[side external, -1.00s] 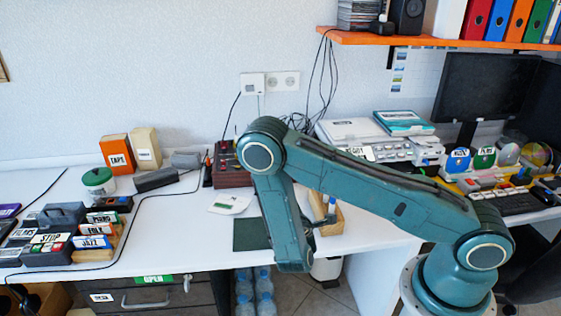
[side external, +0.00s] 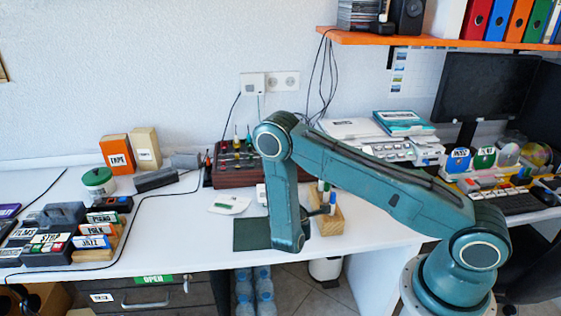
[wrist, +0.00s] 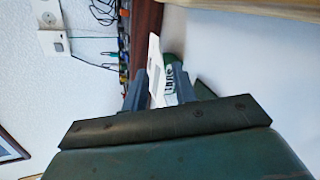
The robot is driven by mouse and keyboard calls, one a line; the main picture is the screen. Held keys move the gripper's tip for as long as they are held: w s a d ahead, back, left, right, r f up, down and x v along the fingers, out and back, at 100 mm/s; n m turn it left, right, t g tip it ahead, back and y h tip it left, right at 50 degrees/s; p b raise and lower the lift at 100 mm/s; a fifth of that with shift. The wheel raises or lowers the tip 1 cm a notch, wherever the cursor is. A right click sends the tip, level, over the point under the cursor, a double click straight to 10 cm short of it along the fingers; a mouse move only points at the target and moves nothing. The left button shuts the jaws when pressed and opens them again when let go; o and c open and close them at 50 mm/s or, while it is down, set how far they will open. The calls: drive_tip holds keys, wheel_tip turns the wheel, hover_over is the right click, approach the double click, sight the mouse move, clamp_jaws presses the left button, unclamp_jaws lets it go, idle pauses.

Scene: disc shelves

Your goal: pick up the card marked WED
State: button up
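I cannot read WED on any card in these frames. My gripper's two dark fingers (wrist: 160,88) show in the wrist view, apart from each other. Between and beyond them are a white piece (wrist: 155,58) and a green piece with white lettering (wrist: 172,77); I cannot read the word or tell whether either touches a finger. A flat white piece with a green mark (side external: 229,204) lies on the desk left of my arm.
A red-brown box with knobs (side external: 240,174) stands behind my arm. A wooden block holding small items (side external: 328,222) is right of it, and a dark green mat (side external: 250,234) lies at the front. A dark rack of labelled cards (side external: 65,248) is far left. White desk is clear between.

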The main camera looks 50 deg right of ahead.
drive_tip(key=x, duration=0.3)
drive_tip(key=shift+s+d, duration=0.15)
drive_tip(key=shift+s, duration=0.1)
drive_tip(key=shift+x, duration=0.85)
clamp_jaws()
